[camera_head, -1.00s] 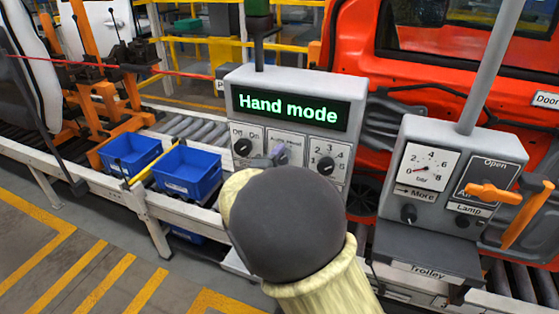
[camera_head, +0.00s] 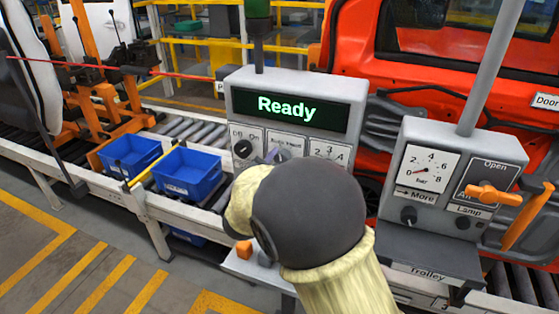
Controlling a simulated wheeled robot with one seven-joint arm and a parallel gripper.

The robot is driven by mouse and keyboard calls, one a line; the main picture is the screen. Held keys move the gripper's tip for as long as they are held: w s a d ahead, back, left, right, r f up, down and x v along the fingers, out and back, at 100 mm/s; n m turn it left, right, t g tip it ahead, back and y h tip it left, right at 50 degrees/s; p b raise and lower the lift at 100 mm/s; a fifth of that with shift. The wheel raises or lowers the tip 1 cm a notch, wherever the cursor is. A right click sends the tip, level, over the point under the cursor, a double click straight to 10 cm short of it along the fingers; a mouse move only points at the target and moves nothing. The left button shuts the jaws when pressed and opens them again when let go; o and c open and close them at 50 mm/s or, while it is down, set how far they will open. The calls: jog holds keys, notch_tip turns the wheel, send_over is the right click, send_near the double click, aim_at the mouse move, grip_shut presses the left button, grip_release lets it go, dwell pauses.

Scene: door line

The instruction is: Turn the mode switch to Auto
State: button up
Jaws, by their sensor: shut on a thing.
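The mode switch (camera_head: 284,154) is the middle knob on the grey control box, under a small label that seems to read Auto and Hand. The box's display (camera_head: 290,107) reads "Ready" in green. My gripper (camera_head: 272,157) is at the switch, with only a grey tip showing. It is shut on the switch. My rounded dark wrist hides most of the gripper and the lower part of the switch, so the knob's exact pointing is hard to see.
An On knob (camera_head: 243,149) is just left of the switch. A numbered selector plate (camera_head: 330,151) is to the right, partly covered by my wrist. A second box (camera_head: 451,170) with a gauge and orange handle stands further right. Blue bins (camera_head: 188,174) sit at the left.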

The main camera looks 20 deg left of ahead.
jog(key=n+p, duration=0.1)
jog(key=n, duration=0.3)
jog(key=shift+p, duration=0.3)
jog(key=shift+n+p, duration=0.4)
jog(key=shift+n, duration=0.9)
jog(key=shift+f, duration=0.1)
jog(key=o, duration=1)
jog(key=s+b, duration=0.2)
jog(key=s, duration=0.3)
jog(key=s+a+b, duration=0.1)
jog(key=s+b, duration=0.1)
jog(key=s, duration=0.4)
jog(key=s+b, duration=0.2)
jog(key=s, duration=0.4)
jog(key=shift+s+a, duration=0.15)
jog(key=shift+s, duration=0.05)
